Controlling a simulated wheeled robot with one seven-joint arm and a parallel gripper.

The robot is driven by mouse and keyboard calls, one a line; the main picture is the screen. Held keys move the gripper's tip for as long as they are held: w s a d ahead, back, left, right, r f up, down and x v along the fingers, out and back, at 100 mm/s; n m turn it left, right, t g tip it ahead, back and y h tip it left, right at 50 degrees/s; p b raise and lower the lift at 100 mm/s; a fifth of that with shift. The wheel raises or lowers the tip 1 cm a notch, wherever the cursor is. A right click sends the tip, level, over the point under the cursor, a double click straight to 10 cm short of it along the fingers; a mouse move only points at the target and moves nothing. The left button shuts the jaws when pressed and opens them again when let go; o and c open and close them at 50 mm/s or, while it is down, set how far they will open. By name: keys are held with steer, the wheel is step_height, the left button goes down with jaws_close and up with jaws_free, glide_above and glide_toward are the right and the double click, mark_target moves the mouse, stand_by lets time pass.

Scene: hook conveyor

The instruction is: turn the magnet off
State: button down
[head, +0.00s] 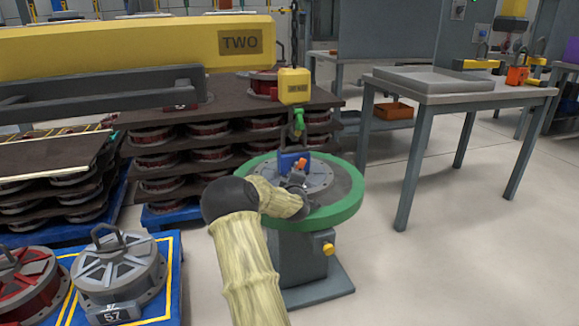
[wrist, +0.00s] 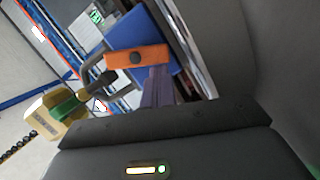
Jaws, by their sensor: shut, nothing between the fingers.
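The magnet (head: 287,163) is a blue block with an orange lever, standing on a grey round lid on the green-rimmed turntable (head: 345,212). In the wrist view, the blue magnet (wrist: 130,36) shows its orange lever (wrist: 137,57) with a dark round pivot. A green hook (head: 298,124) hangs above the magnet; in the wrist view a grey shackle (wrist: 90,62) reaches from the magnet toward it. My gripper (wrist: 157,76) is shut and empty, its fingertips right at the lever's edge. I cannot tell whether they touch it. My arm hides part of the lid.
A yellow hoist block (head: 294,86) hangs on a chain beside the yellow beam marked TWO (head: 130,45). Stacked discs (head: 155,160) stand behind left. A grey lid marked 57 (head: 118,270) sits on a blue pallet at lower left. A grey table (head: 455,88) stands right; floor between is clear.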

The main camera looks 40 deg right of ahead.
steer(key=shift+f, duration=0.15)
stand_by(0.4)
stand_by(0.5)
steer(key=p+v, duration=0.6)
steer(key=v, duration=1.1)
steer(key=shift+a, duration=0.2)
